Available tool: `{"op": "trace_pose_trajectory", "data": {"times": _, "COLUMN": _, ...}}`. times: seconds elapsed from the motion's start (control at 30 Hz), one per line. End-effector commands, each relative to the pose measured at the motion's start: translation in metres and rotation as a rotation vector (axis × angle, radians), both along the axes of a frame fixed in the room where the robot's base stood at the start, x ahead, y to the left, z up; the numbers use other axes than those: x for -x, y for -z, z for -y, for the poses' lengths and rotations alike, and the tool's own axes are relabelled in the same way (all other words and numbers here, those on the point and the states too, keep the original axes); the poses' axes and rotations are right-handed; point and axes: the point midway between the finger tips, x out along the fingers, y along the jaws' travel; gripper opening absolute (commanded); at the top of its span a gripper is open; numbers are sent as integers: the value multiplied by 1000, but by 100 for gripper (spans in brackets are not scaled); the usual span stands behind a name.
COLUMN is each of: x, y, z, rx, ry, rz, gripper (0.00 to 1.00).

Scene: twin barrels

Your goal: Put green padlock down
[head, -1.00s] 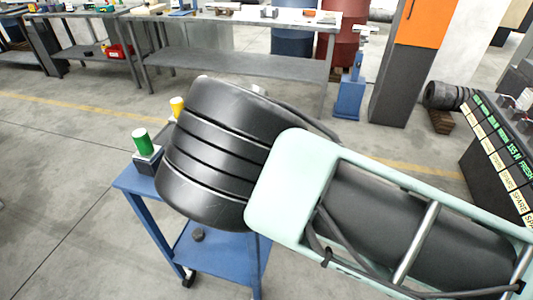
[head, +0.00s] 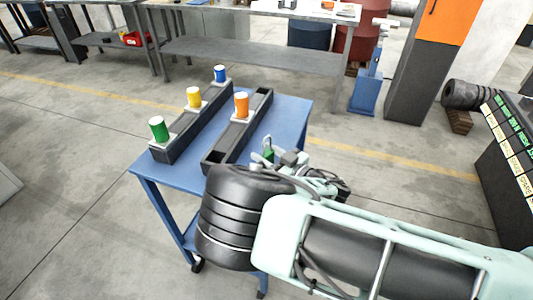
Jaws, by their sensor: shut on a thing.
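My gripper (head: 271,148) is at the right side of the blue cart, near the front end of the right-hand dark rack. It is shut on a green thing (head: 268,156), which I take to be the green padlock. Only a small green part shows between the fingers; the rest is hidden by my gripper and wrist. I cannot tell whether it touches the cart top (head: 292,112).
The left dark rack (head: 190,130) holds a green (head: 158,129), a yellow (head: 194,97) and a blue cylinder (head: 219,73) on pale bases. The right rack (head: 222,154) holds an orange cylinder (head: 241,105); its front slots look empty. A long workbench (head: 260,55) stands behind.

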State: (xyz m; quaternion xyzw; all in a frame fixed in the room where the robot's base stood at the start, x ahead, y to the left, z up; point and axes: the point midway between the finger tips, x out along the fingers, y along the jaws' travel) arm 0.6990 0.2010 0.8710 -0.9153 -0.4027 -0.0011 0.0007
Motion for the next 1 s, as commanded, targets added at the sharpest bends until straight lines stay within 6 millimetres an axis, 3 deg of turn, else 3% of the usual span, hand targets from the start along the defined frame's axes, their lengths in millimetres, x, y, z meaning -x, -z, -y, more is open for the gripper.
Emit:
{"op": "trace_pose_trajectory", "data": {"times": 0.23, "x": 0, "y": 3, "z": 0, "rx": 0, "ry": 0, "rz": 0, "gripper": 20}}
{"op": "trace_pose_trajectory", "data": {"times": 0.27, "x": 0, "y": 3, "z": 0, "rx": 1, "ry": 0, "rz": -1, "gripper": 48}}
{"op": "trace_pose_trajectory", "data": {"times": 0.3, "x": 0, "y": 2, "z": 0, "rx": 1, "ry": 0, "rz": -1, "gripper": 59}}
{"op": "trace_pose_trajectory", "data": {"times": 0.33, "x": 0, "y": 2, "z": 0, "rx": 1, "ry": 0, "rz": -1, "gripper": 62}}
{"op": "trace_pose_trajectory", "data": {"times": 0.67, "x": 0, "y": -2, "z": 0, "rx": 1, "ry": -1, "rz": 0, "gripper": 62}}
{"op": "trace_pose_trajectory", "data": {"times": 0.87, "x": 18, "y": 2, "z": 21, "rx": 3, "ry": 4, "rz": -3, "gripper": 62}}
{"op": "trace_pose_trajectory", "data": {"times": 1.0, "x": 40, "y": 2, "z": 46, "rx": 2, "ry": 6, "rz": -3, "gripper": 62}}
